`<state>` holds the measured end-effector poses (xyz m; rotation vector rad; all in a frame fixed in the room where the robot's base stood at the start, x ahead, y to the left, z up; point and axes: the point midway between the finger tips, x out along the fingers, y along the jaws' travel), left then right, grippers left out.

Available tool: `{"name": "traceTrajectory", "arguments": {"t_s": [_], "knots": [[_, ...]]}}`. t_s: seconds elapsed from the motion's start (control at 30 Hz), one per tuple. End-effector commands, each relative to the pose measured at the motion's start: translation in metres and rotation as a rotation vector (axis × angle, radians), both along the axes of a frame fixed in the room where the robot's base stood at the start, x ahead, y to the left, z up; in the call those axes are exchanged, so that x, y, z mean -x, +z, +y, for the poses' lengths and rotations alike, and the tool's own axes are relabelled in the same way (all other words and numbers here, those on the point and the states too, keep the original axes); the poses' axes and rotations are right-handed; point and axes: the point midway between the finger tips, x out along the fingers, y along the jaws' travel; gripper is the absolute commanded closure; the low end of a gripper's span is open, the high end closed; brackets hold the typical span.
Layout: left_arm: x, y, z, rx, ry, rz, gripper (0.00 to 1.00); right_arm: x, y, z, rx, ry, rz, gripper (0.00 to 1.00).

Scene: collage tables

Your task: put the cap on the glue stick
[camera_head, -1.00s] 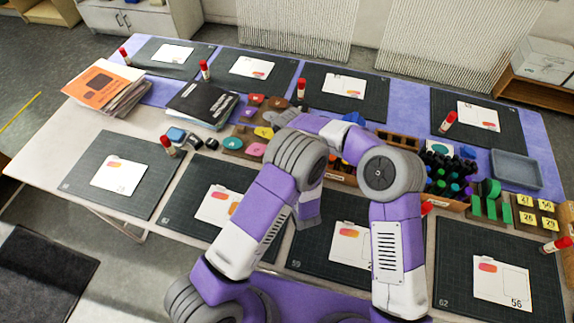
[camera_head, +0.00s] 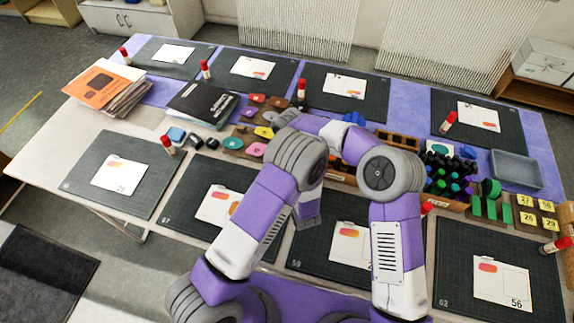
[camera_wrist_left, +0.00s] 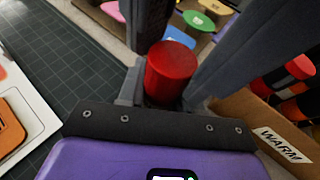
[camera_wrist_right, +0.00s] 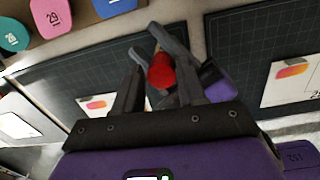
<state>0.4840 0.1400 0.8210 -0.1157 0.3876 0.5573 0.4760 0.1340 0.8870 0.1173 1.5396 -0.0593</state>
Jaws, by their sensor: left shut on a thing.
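A red cylindrical cap (camera_wrist_left: 172,70) stands close between the dark fingers of my left gripper (camera_wrist_left: 190,50), which is shut. In the right wrist view a red piece (camera_wrist_right: 161,71) shows between the fingers of my right gripper (camera_wrist_right: 158,82), with grey fingers of the other gripper crossing just beyond. My two grippers are very close together. I cannot tell whether the right fingers touch the red piece. The glue stick body is mostly hidden, and I cannot tell whether cap and stick meet. In the head view my arms hide the work between the grippers.
A box labelled WARM (camera_wrist_left: 283,144) is beside my left gripper. Black folders (camera_head: 203,104) and a grey tray (camera_head: 515,170) lie on the table.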

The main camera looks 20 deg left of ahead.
Motion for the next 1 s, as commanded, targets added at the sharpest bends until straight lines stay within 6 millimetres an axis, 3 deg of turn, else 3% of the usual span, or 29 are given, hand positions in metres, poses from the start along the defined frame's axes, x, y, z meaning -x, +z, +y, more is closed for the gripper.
{"name": "traceTrajectory", "arguments": {"t_s": [0.03, 0.53, 0.9, 1.0], "knots": [[-0.003, 0.005, 0.01, -0.008, 0.022, -0.015, 1.0, 0.006, -0.017, -0.012, 0.039, 0.007, 0.029, 0.6], [-0.003, 0.005, 0.01, -0.008, 0.022, -0.016, 1.0, 0.006, -0.016, -0.012, 0.039, 0.007, 0.029, 0.6], [-0.003, 0.003, 0.009, -0.005, 0.021, -0.011, 1.0, 0.007, 0.025, -0.012, 0.034, 0.004, 0.027, 0.6], [-0.002, 0.003, 0.008, -0.006, 0.017, -0.009, 1.0, 0.007, 0.027, -0.011, 0.032, 0.004, 0.026, 0.6]]}}
